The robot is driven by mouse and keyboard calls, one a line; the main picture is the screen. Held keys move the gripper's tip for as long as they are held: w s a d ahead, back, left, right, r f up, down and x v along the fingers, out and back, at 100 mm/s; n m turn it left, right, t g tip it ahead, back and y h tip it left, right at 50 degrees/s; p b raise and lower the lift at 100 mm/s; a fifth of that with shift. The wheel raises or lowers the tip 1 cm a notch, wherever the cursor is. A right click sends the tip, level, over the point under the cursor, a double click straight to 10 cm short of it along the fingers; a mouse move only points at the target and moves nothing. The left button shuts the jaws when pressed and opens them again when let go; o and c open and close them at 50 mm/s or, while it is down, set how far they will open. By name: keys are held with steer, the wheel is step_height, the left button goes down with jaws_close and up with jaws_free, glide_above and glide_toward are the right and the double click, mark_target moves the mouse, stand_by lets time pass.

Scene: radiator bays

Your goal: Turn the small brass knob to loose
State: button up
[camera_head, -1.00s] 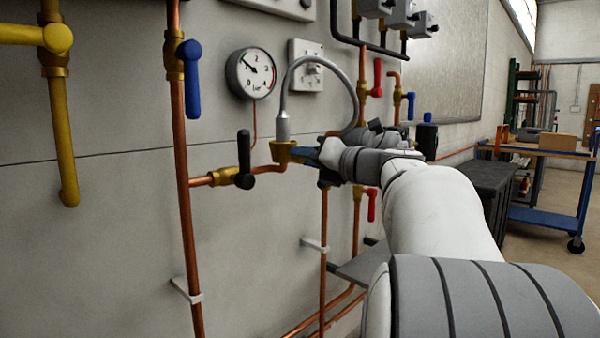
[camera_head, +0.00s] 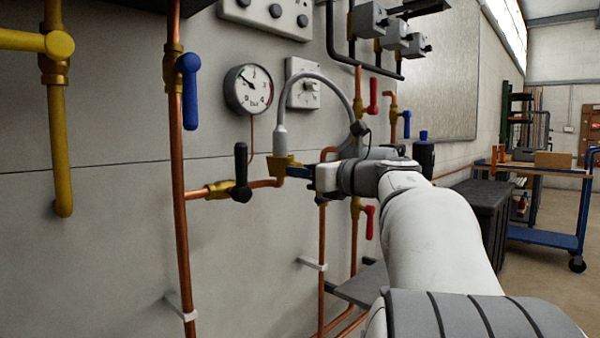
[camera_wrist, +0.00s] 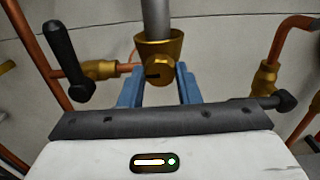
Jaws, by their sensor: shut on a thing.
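The small brass knob (camera_wrist: 161,69) shows in the wrist view as a round brass piece with a dark slot, on the front of a brass fitting (camera_wrist: 158,44) under the grey hose. My gripper (camera_wrist: 160,80) has its blue fingers on either side of the knob and is shut on it. In the head view the brass fitting (camera_head: 279,165) sits at the lower end of the hose, and my gripper (camera_head: 292,172) reaches it from the right. The knob itself is hidden there by the fingers. The dark slot looks roughly level in the wrist view.
A black lever valve (camera_head: 241,175) sits just left of the fitting, and it also shows in the wrist view (camera_wrist: 68,55). The grey hose (camera_head: 318,78) arches above my gripper. A pressure gauge (camera_head: 248,89), a blue lever (camera_head: 189,90) and red levers (camera_head: 373,95) are on the wall.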

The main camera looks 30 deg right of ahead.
steer(key=shift+f, duration=0.1)
stand_by(0.3)
steer(key=o, duration=1)
steer(key=p+v, duration=0.2)
steer(key=v, duration=0.5)
steer(key=shift+s+d, duration=0.1)
steer(key=shift+s, duration=0.25)
